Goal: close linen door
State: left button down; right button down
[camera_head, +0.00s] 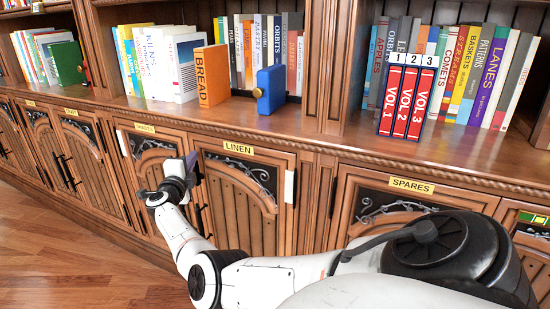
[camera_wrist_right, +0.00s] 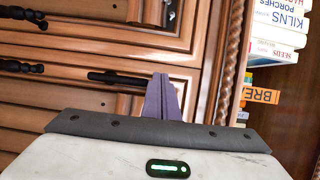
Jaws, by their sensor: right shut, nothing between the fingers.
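The linen door (camera_head: 237,205) is a brown wooden cabinet door with dark scrollwork, under a yellow LINEN label (camera_head: 238,148) in the head view. It looks about flush with the cabinet front; I cannot tell whether a small gap remains. My right gripper (camera_head: 191,168) is in front of the upper left edge of this door, beside the neighbouring door. Its purple fingers (camera_wrist_right: 163,97) are shut and empty in the right wrist view, close to a black bar handle (camera_wrist_right: 115,78). Contact with the wood is not clear. My left gripper is out of view.
A wooden counter (camera_head: 300,128) runs above the doors, with books, a blue bookend (camera_head: 270,90) and red volumes (camera_head: 405,102) on it. The SPARES door (camera_head: 390,205) is to the right, partly behind my arm. Open wooden floor (camera_head: 90,285) lies at lower left.

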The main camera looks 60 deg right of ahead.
jog(key=shift+s+d+r, duration=0.15)
jog(key=shift+d+r, duration=0.25)
jog(key=shift+r, duration=0.1)
pick_arm(q)
jog(key=p, duration=0.1)
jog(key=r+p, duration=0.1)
jog(key=p, duration=0.1)
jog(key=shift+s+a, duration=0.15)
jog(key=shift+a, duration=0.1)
pick_arm(e)
jog(key=a+f, duration=0.1)
jog(key=a, duration=1.3)
jog(key=shift+s+a, duration=0.35)
jog(key=shift+a, duration=0.05)
